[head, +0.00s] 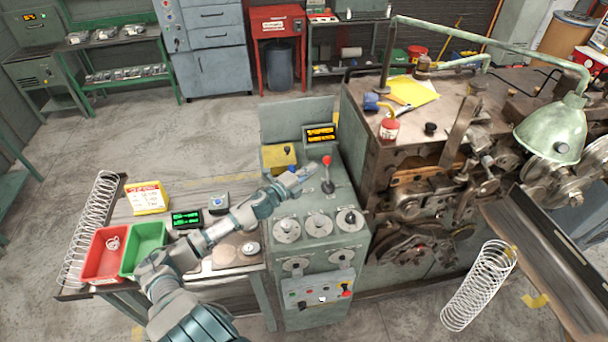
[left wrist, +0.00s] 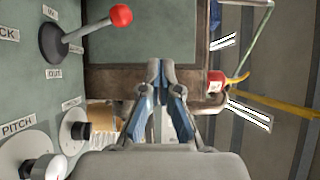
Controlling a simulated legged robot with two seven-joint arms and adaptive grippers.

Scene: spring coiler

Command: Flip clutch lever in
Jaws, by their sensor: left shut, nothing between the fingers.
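The clutch lever (head: 327,176) has a red ball knob and a dark round base, and stands on top of the grey-green control cabinet (head: 345,207). In the left wrist view the lever (left wrist: 90,28) is at the upper left, between an IN label above its base and an OUT label below it; I cannot tell which position it is set to. My left gripper (head: 305,174) is shut and empty, just left of the lever in the head view and apart from it. The closed fingertips (left wrist: 160,68) are right of and below the red knob in the wrist view. My right gripper is not in view.
Several dials (head: 318,226) cover the cabinet's sloped face, and a lit display (head: 321,133) stands behind the lever. The coiling machine (head: 410,185) is close on the right. A bench with red (head: 104,256) and green (head: 146,245) bins is at the left.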

